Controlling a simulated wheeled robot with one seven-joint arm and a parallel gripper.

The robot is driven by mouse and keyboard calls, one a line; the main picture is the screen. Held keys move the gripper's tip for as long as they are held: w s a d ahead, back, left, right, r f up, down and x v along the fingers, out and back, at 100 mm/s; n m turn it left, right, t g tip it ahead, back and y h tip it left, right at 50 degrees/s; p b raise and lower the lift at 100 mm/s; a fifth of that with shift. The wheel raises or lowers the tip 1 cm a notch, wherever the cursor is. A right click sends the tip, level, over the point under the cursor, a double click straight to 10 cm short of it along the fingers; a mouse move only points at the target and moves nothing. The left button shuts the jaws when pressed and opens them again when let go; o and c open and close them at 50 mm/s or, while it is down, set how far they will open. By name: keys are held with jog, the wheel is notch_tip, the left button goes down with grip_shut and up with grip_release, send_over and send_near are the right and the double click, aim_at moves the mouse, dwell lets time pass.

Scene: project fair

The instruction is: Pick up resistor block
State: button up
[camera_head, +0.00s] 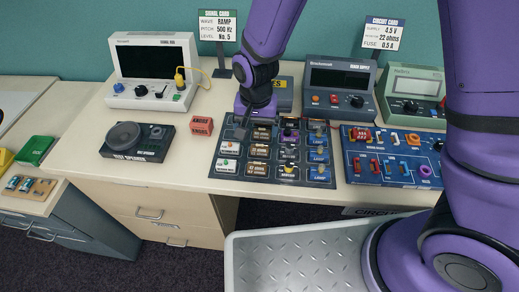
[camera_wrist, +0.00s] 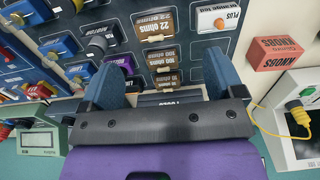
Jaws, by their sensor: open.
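The resistor blocks are tan-brown with labels and stand in one column of the dark parts board (camera_head: 228,172). In the wrist view one block (camera_wrist: 155,22) reads "22 ohms". Another block (camera_wrist: 161,56), with a less clear label, lies nearer my gripper, and a further block (camera_wrist: 167,77) is between my fingers' sides.
A red knobs box (camera_head: 202,126) stands just left of the board. A speaker (camera_head: 138,140) and a white signal unit (camera_head: 152,70) are farther left. A power supply (camera_head: 340,88) stands behind, and a blue circuit board (camera_head: 350,178) lies right. The circuit card (camera_head: 384,34) reads "22 ohms".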

aim_at(259, 149)
notch_tip(259, 149, down, 4)
jog(key=shift+r, duration=0.25)
jog(key=shift+d+f, duration=0.2)
jog(key=shift+f, duration=1.1)
jog(key=shift+d+f, duration=0.15)
jog(key=shift+f, duration=1.15)
jog(key=c, duration=1)
jog(key=shift+r, duration=0.15)
